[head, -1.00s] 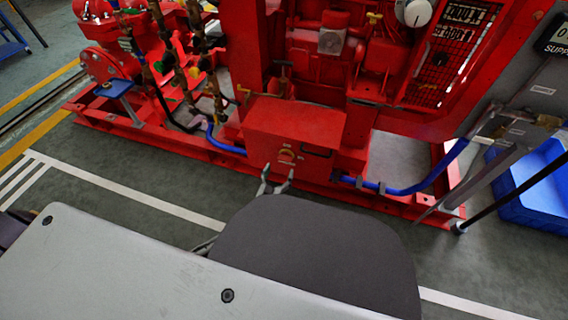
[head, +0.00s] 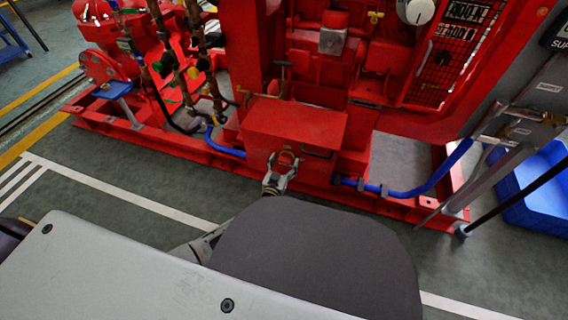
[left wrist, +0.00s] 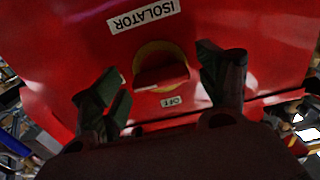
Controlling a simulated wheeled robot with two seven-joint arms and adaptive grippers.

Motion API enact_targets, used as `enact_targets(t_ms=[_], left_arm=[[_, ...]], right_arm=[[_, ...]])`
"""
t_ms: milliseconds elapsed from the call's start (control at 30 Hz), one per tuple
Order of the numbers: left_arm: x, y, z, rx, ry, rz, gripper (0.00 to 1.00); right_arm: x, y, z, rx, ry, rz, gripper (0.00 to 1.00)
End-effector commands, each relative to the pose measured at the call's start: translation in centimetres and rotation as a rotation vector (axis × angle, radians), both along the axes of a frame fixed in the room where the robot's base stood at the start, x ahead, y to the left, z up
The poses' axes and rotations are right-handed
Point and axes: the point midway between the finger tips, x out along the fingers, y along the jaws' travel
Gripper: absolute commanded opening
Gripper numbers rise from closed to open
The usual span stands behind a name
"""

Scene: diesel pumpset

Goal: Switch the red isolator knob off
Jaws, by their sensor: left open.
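The red isolator knob (left wrist: 162,75) sits on a yellow round plate on the front of a red box (head: 295,122). In the left wrist view it stands between an upside-down "ISOLATOR" label (left wrist: 143,16) and a small "OFF" label (left wrist: 171,102). The head view shows the knob (head: 287,157) partly covered by my gripper. My left gripper (head: 282,165) is open, with one finger on each side of the knob. In the left wrist view a gap shows between the knob and each finger. My right gripper is not in view.
The red pumpset frame runs behind and beside the box. Blue hoses (head: 400,191) lie at both sides of it. A blue crate (head: 535,195) stands on the floor at the right. A small handle (head: 283,75) rises behind the box.

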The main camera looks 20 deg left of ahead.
Motion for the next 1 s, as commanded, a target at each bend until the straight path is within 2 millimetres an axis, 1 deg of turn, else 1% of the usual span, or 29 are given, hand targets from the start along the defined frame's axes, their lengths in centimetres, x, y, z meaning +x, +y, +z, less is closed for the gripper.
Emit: enact_targets(t_ms=[67,167,400,433,767,1000], left_arm=[[-0.01,-0.01,0.00,0.000,0.000,0.000,0.75],[-0.02,0.00,0.00,0.000,0.000,0.000,0.63],[-0.03,0.00,0.00,0.000,0.000,0.000,0.33],[-0.03,0.00,0.00,0.000,0.000,0.000,0.30],[-0.05,-0.01,0.00,-0.021,0.001,0.000,0.30],[-0.09,-0.03,-0.01,-0.093,0.004,0.000,0.30]], right_arm=[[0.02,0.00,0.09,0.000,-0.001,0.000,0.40],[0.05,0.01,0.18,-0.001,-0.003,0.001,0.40],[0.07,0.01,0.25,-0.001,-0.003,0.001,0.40],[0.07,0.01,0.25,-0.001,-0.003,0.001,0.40],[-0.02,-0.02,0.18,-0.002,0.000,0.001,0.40],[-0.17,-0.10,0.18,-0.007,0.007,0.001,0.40]])
